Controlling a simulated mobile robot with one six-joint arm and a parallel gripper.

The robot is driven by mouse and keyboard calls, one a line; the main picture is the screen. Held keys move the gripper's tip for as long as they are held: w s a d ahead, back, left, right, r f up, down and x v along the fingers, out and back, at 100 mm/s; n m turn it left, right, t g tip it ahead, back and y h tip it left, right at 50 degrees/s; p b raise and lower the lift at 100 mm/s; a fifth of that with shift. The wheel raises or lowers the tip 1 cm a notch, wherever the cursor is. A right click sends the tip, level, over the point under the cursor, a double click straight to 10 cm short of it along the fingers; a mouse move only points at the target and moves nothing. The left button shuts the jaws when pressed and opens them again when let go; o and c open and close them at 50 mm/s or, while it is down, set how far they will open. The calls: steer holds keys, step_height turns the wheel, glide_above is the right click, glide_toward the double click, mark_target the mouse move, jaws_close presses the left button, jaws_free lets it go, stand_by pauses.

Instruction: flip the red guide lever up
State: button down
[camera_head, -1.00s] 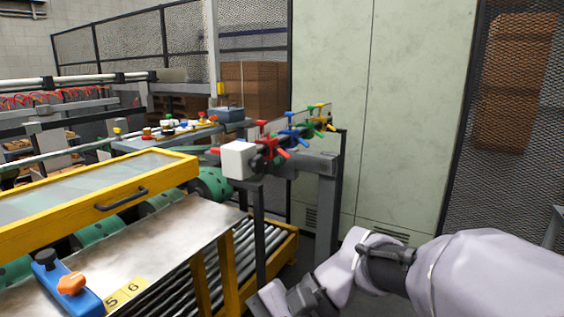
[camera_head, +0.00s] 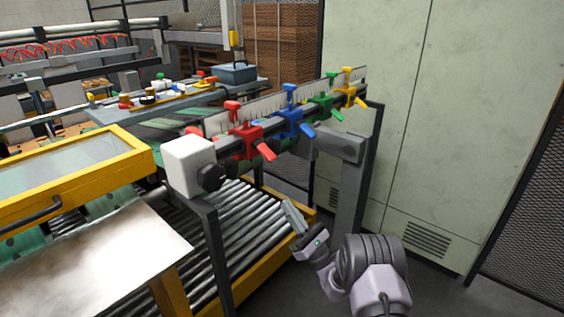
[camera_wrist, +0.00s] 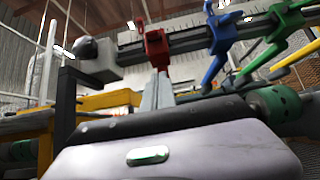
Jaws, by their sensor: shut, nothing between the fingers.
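The red guide (camera_head: 243,138) is clamped on the dark rail, nearest the white end block. Its red lever (camera_head: 266,152) slants down toward the lower right. In the wrist view the red guide (camera_wrist: 155,45) is above centre, with its lower part just over my fingertips in the picture. My gripper (camera_head: 289,206) is shut and empty. It is below the rail and the red lever, pointing up and to the left, with a visible gap to the lever in the head view. In the wrist view the closed fingers (camera_wrist: 158,92) point up at the red guide; contact cannot be told there.
Blue (camera_head: 291,120), green (camera_head: 320,107) and yellow (camera_head: 348,93) guides with similar levers follow along the rail. The white block (camera_head: 188,166) with a black knob ends it. A grey post (camera_head: 356,175) stands behind my gripper. A roller conveyor (camera_head: 240,215) runs below.

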steer(key=w+a+r+p, duration=0.2)
steer(key=a+r, duration=0.2)
steer(key=r, duration=0.6)
steer(key=shift+w+a+r+p, duration=0.2)
steer(key=shift+w+r+p, duration=0.1)
steer(key=shift+w, duration=0.05)
steer(key=shift+r, duration=0.1)
steer(key=g+h+p, duration=0.7)
steer(key=h+p, duration=0.2)
steer(key=p, duration=1.6)
glide_toward(266, 151)
steer(key=r+x, duration=0.1)
steer(key=x, duration=0.3)
steer(key=shift+w+a+r+p, duration=0.1)
steer(key=shift+w+a+p, duration=0.15)
steer(key=shift+p, duration=0.05)
steer(key=shift+w+r, duration=0.2)
steer(key=shift+r, duration=0.15)
